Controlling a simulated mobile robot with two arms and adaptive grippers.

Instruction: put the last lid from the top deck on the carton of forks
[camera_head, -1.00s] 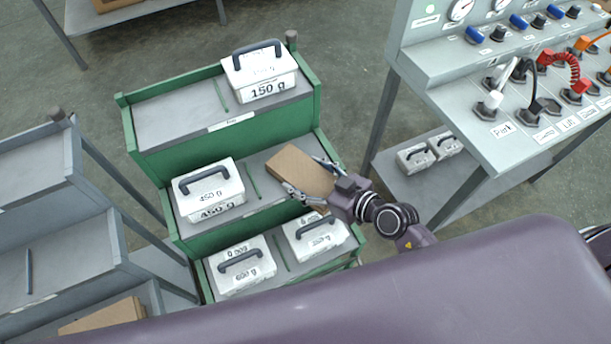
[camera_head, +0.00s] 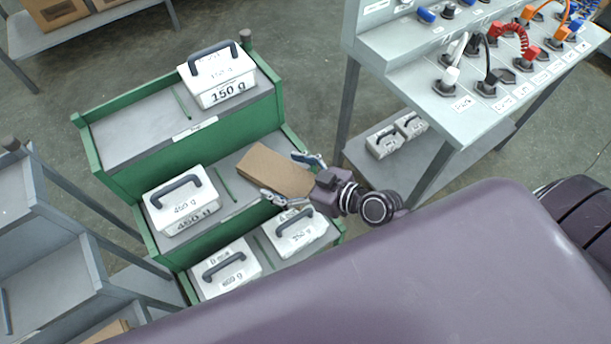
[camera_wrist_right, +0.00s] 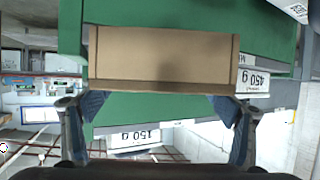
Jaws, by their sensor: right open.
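A flat brown cardboard piece (camera_head: 268,168), possibly a lid or a closed carton, lies on the middle deck of the green stepped rack (camera_head: 150,175). My right gripper (camera_head: 287,177) is open, with one finger along each side of the cardboard's near end. In the right wrist view the cardboard (camera_wrist_right: 163,58) lies ahead of the open fingers (camera_wrist_right: 160,105), with no clear grip on it. I cannot make out a carton of forks for certain. A brown carton (camera_head: 110,330) shows partly at the bottom left, its contents hidden. My left gripper is out of view.
White handled weight boxes stand on the rack: 150 g (camera_head: 218,82) on top, 450 g (camera_head: 181,203) left of the cardboard, two more on the lowest deck. Grey shelving (camera_head: 60,270) stands left. A control panel table (camera_head: 470,110) stands right. The top deck's left part is bare.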

